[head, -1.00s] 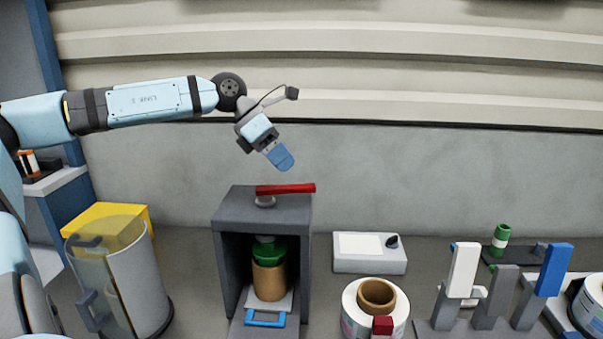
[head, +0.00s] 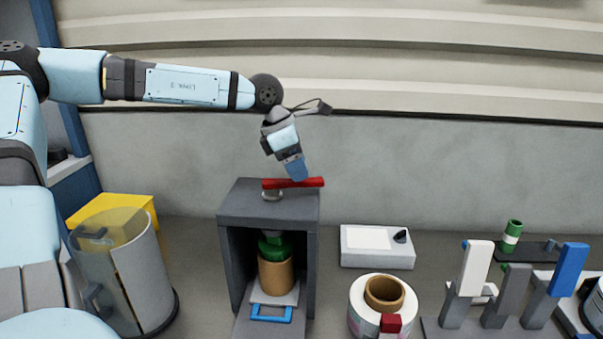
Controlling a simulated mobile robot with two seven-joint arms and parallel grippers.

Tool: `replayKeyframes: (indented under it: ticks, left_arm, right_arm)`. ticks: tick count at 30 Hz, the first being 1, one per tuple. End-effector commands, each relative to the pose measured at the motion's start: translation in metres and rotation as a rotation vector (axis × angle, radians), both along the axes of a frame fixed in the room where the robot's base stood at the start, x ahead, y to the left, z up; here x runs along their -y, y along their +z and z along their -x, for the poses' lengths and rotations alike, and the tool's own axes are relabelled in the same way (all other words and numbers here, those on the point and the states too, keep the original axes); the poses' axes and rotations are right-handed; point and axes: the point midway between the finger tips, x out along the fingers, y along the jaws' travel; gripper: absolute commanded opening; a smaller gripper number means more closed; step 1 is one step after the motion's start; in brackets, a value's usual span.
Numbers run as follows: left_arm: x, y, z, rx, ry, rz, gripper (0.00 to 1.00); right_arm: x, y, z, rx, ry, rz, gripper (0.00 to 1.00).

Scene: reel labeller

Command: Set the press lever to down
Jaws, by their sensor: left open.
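The press (head: 228,215) is a dark grey open-fronted box on the bench, left of the middle. Its red lever (head: 310,183) lies about level across the top, on a short round grey post, and points right. My left gripper (head: 298,177) is right above the lever with its blue fingertips pointing down, at or very near the red bar; I cannot tell if they touch. Inside the press a green piece sits on a brown core (head: 275,275), over a tray with a blue handle. My right gripper is not in view.
A clear cylinder guard (head: 140,285) and a yellow block (head: 135,205) stand left of the press. Right of it are a white box with a dark knob (head: 375,247), a label roll (head: 365,310) and a rack with white, grey and blue levers (head: 475,270).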

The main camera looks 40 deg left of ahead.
Motion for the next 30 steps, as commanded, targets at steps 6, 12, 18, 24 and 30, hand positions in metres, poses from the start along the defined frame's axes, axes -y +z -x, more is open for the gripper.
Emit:
replayKeyframes:
  ticks: [6, 12, 18, 24, 30]
  left_arm:
    - [0.005, -0.020, -0.006, -0.001, -0.001, -0.002, 0.60]
    - [0.006, -0.025, -0.008, 0.001, -0.001, -0.001, 0.60]
    - [0.006, -0.025, -0.008, 0.001, 0.000, 0.000, 0.57]
    - [0.006, -0.025, -0.008, 0.001, 0.000, 0.000, 0.11]
    - [0.006, -0.025, -0.008, 0.001, 0.000, 0.001, 0.00]
  right_arm:
    - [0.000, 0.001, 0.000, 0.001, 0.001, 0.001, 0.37]
    - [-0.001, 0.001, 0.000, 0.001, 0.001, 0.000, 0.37]
    - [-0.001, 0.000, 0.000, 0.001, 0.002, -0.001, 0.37]
    - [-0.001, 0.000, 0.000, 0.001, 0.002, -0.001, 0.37]
    - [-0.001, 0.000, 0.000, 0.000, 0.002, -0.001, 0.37]
